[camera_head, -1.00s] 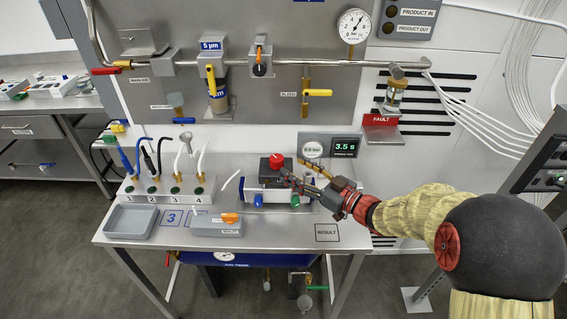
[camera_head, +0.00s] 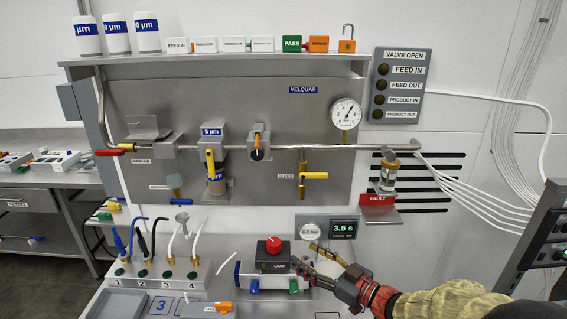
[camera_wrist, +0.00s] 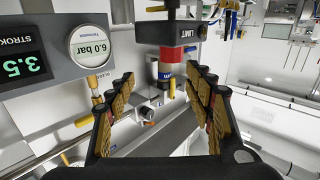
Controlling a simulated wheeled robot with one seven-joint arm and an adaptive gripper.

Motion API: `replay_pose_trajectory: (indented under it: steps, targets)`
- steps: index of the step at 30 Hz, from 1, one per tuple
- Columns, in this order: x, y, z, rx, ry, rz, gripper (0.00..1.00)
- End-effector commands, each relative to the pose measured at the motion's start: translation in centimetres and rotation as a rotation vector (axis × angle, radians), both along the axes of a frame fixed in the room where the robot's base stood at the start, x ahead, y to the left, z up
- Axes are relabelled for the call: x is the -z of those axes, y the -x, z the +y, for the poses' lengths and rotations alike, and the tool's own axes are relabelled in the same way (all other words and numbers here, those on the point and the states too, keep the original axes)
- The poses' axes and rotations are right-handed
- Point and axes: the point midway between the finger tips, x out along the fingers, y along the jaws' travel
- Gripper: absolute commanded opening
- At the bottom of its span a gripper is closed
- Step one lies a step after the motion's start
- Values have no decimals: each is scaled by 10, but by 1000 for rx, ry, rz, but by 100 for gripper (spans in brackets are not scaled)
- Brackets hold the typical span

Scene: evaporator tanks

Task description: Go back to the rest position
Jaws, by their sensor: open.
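My gripper (camera_head: 305,255) is open and empty, just right of the red button (camera_head: 273,246) on the dark box marked LIMIT (camera_head: 272,263). Its two dark fingers with tan pads spread apart in the wrist view (camera_wrist: 163,80). That view is upside down, and the red button (camera_wrist: 168,67) shows beyond and between the fingers. I cannot tell whether a fingertip touches the box. My forearm enters from the lower right in the head view.
The display reading 3.5 s (camera_head: 343,229) and a round pressure readout (camera_head: 310,231) stand close behind my gripper. A rack with numbered hoses (camera_head: 155,277) is left. A pipe with valves (camera_head: 330,146) crosses the wall panel. A red FAULT holder (camera_head: 380,205) is behind right.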

Motion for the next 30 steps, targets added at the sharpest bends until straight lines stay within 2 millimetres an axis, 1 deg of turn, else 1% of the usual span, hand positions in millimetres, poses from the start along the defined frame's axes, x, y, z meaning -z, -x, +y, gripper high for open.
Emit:
replay_pose_trajectory:
  steps: [1, 3, 5, 7, 10, 13, 15, 17, 20, 21, 23, 24, 25, 26, 27, 30]
  targets:
    - [-11, -7, -6, 45, 33, -8, 52]
    - [-25, -19, -20, 138, 92, -6, 52]
    - [-38, -27, -36, 231, 148, 6, 52]
    - [-54, -31, -57, 344, 206, 29, 52]
    - [-73, -25, -87, 493, 275, 83, 52]
    - [-87, -6, -114, 625, 324, 161, 52]
    - [-94, 14, -129, 703, 348, 228, 52]
    - [-96, 36, -140, 757, 365, 294, 52]
    - [-96, 79, -151, 827, 380, 417, 52]
    - [-95, 98, -152, 844, 384, 470, 52]
    - [-91, 128, -151, 861, 387, 553, 52]
    - [-87, 150, -149, 864, 386, 612, 52]
    - [-84, 166, -146, 861, 387, 654, 52]
    - [-81, 181, -142, 857, 386, 695, 52]
    - [-76, 202, -137, 846, 386, 748, 52]
    - [-66, 247, -122, 806, 385, 861, 52]
